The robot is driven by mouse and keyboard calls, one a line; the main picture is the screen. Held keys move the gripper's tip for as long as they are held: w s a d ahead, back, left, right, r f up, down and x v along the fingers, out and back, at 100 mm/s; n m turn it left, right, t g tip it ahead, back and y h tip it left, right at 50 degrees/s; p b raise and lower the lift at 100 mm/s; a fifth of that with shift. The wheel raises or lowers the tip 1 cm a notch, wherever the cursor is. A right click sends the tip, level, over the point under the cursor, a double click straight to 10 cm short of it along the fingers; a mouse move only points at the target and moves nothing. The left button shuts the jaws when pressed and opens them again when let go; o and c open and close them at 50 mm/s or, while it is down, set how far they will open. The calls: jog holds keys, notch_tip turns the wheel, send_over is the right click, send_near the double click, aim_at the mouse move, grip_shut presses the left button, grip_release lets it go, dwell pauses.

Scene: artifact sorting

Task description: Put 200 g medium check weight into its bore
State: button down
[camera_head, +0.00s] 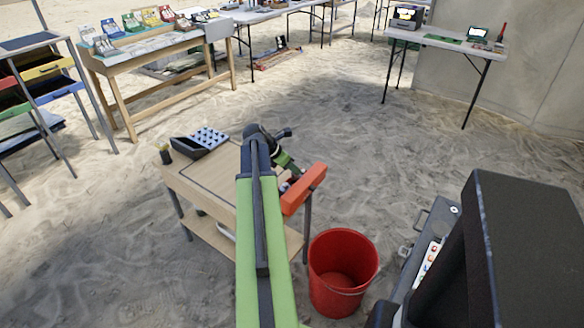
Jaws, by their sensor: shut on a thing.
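My green and black arm reaches forward over a low wooden work table (200,178). My gripper (290,176) is at its far end, pointing down and right over the table's right side, beside an orange-red block (304,190). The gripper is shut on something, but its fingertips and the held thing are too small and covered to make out. I cannot pick out the 200 g medium check weight or its bore for certain. Part of the table top is hidden behind my arm.
A dark tray with pale round spots (208,138) and a small dark cup (165,154) stand at the table's far left. A red bucket (343,262) stands on the sand at its right. More tables stand behind, with open sand between.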

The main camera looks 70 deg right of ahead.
aim_at(292, 176)
jog(key=shift+f+b, duration=0.55)
jog(key=shift+f, duration=0.45)
dwell(0.7)
jog(key=shift+f+b, duration=0.4)
jog(key=shift+f+b, duration=0.85)
jog(key=c, duration=1)
grip_release()
jog(key=shift+c, duration=0.2)
jog(key=p+v, duration=1.4)
jog(key=v, duration=0.3)
jog(key=shift+r, duration=0.2)
jog(key=shift+a, duration=0.1)
